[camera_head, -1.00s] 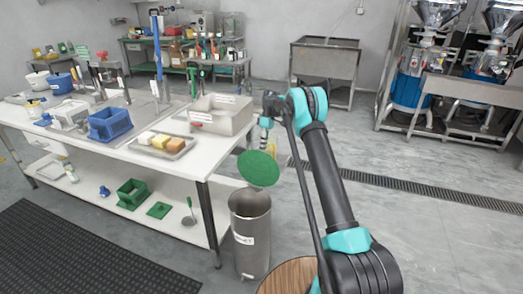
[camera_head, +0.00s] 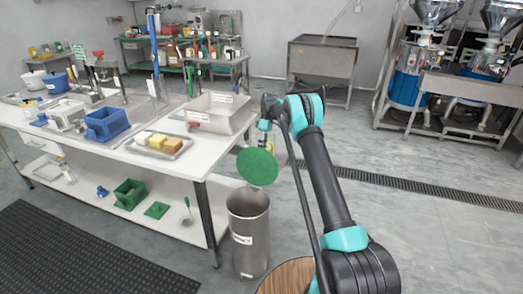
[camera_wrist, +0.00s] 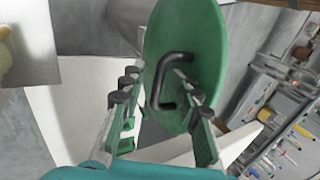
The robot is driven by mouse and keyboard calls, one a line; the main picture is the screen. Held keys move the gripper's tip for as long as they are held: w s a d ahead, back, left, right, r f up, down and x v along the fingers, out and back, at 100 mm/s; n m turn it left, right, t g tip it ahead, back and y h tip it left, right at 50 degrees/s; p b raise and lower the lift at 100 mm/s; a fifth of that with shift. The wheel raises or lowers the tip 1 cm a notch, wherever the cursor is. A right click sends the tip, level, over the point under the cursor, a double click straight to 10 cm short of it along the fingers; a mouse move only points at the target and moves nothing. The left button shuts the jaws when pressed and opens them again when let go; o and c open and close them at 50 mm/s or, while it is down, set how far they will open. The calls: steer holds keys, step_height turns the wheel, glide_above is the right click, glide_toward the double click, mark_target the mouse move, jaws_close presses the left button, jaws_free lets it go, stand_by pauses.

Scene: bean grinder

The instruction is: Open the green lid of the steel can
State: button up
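The steel can (camera_head: 249,238) stands open-topped on the floor by the bench's right end, a white label on its side. Its round green lid (camera_head: 257,167) is raised steeply above the rim; I cannot tell whether it touches the can. In the wrist view the lid (camera_wrist: 207,45) fills the upper middle, its black bent handle (camera_wrist: 155,80) facing my gripper. My gripper (camera_wrist: 152,88) has its fingers apart, one on each side of the handle bar. The right finger overlaps the handle's opening near the lid; contact is unclear. In the head view the gripper is mostly hidden behind the lid.
The white bench (camera_head: 205,158) stands left of the can, with a steel bin (camera_head: 214,113), a tray of sponges (camera_head: 159,144) and a blue box (camera_head: 107,124) on it. A round wooden top (camera_head: 287,277) is right of the can. Floor beyond my arm is open.

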steer(key=shift+r, duration=0.15)
steer(key=v, duration=1.1)
steer(key=shift+w+r, duration=0.25)
steer(key=shift+r, duration=0.1)
